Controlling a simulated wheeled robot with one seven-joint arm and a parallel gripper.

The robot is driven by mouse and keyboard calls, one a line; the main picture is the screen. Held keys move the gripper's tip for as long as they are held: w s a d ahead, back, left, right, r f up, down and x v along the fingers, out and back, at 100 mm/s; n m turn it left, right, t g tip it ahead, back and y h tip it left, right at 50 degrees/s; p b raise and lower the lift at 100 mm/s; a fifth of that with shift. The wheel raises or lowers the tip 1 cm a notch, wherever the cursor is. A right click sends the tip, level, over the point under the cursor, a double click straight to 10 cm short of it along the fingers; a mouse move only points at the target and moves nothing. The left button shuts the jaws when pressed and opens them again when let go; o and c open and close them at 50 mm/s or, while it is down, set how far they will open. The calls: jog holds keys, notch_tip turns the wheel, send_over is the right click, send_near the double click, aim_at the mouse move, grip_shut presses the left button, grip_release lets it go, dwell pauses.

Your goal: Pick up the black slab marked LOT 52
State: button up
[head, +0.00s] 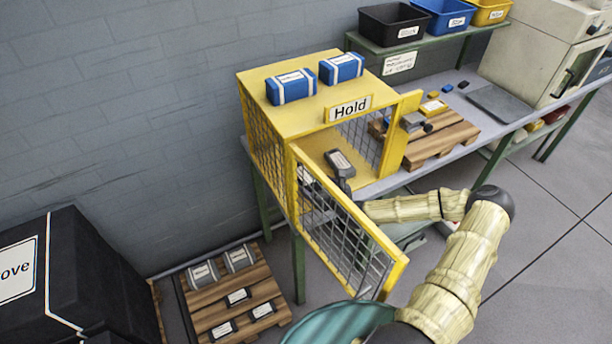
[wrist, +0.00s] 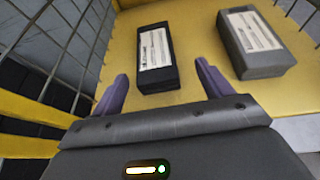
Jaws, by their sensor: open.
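In the wrist view, a black slab (wrist: 154,58) with a white label lies flat on the yellow floor of the Hold cage. Its label print is too small to read. My gripper (wrist: 161,72) is open and empty, its two purple fingers pointing at the slab's near end, one toward each side. A grey slab (wrist: 256,43) with a white label lies to the right of the black one, apart from it. In the head view, my forearm reaches into the Hold cage (head: 270,62), and one dark labelled slab (head: 340,162) shows inside. My gripper is mostly hidden there.
The cage's mesh door (head: 345,235) stands open beside my arm. Two blue boxes (head: 290,87) lie on the cage roof. A wooden pallet (head: 440,140) with small parts is on the bench. A floor pallet (head: 205,300) holds several grey and black labelled slabs.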

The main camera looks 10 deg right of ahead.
jog(key=shift+w, duration=0.15)
jog(key=shift+w+a+f+p, duration=0.15)
jog(key=shift+w+a+p, duration=0.15)
jog(key=shift+w+a, duration=0.05)
jog(key=p+x, duration=0.1)
jog(key=x, duration=0.3)
jog(key=shift+a+f, duration=0.15)
jog(key=shift+f, duration=0.1)
jog(key=shift+s, duration=0.1)
